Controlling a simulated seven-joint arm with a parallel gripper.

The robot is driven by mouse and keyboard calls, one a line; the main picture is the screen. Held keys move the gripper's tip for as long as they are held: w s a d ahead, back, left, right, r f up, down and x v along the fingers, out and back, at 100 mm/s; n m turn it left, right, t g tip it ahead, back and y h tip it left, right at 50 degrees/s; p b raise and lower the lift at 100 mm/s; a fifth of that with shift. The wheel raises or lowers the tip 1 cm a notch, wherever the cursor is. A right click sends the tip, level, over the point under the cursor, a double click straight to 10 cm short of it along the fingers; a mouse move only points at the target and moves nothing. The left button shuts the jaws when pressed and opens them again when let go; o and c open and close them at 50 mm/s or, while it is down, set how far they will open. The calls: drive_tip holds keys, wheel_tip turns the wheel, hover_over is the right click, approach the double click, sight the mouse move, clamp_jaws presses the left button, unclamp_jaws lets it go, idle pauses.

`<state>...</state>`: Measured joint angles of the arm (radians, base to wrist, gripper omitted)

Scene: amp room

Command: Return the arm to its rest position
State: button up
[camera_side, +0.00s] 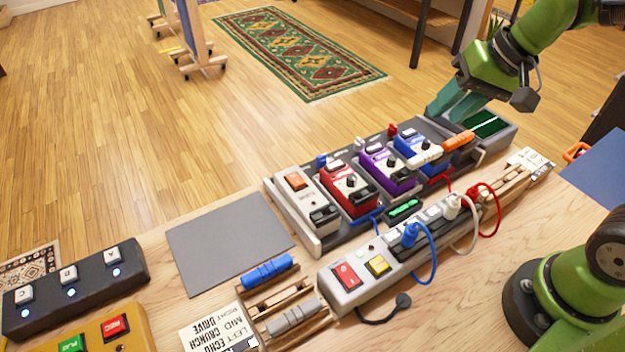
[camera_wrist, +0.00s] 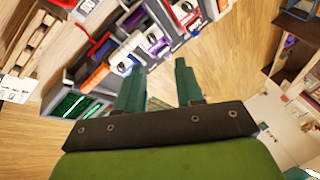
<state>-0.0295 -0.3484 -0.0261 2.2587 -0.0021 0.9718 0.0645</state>
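My gripper (camera_side: 450,108) is at the upper right in the side view, on the green arm, above the far right end of the pedalboard. Its two teal fingers also show in the wrist view (camera_wrist: 159,68). They stand apart with nothing held between them. The fingers point down toward the board's far edge and the floor behind it. In the side view they hide part of the board's far corner, and I cannot tell exactly how high they are above it.
The pedalboard (camera_side: 327,238) carries several pedals and a screen unit (camera_side: 487,124). A power strip (camera_side: 345,299) with blue, white and red plugged cables lies in front. A grey mat (camera_side: 229,241) lies left. The table edge is close behind the board, with open floor (camera_side: 150,120) beyond.

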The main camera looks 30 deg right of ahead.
drive_tip(key=s+r+n+t, duration=0.1)
drive_tip(key=s+t, duration=0.1)
drive_tip(key=s, duration=0.4)
drive_tip(key=shift+s+d+r+t, duration=0.25)
drive_tip(key=shift+d+t, duration=0.05)
